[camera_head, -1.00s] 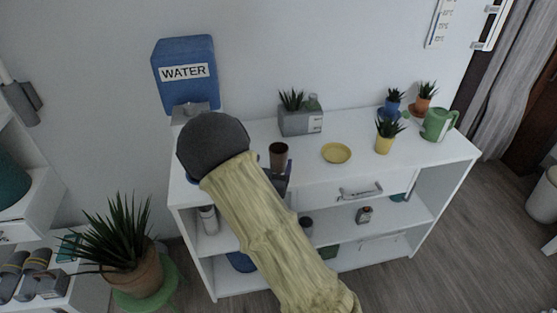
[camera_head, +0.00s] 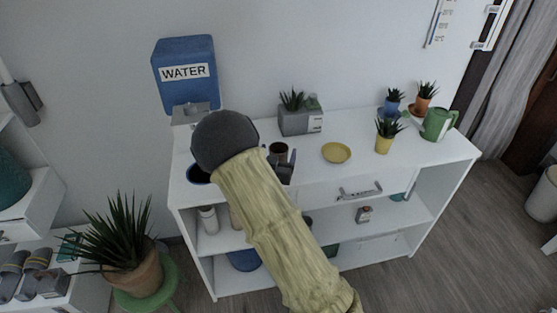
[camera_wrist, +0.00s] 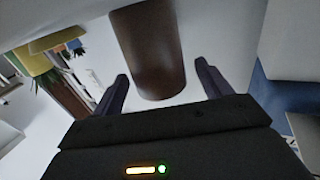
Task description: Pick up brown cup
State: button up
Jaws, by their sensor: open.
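The brown cup (camera_head: 278,150) stands on the white desk top, partly hidden by my gripper in the head view. In the wrist view the brown cup (camera_wrist: 149,48) is large and lies ahead, between the lines of my two fingers. My gripper (camera_wrist: 162,84) is open, with one dark finger to each side of the cup's lower end. I cannot tell whether either finger touches it. In the head view my gripper (camera_head: 289,163) is by the cup, mostly hidden behind my arm.
A yellow plate (camera_head: 337,153) lies to the right of the cup. A grey planter (camera_head: 301,121) stands behind it. A blue water dispenser (camera_head: 186,72) stands at the back left.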

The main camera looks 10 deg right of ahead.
jog(key=c, duration=1.1)
notch_tip(320, 180, up, 10)
jog(key=shift+r+p, duration=0.1)
jog(key=shift+p, duration=0.45)
jog(key=shift+c, duration=0.2)
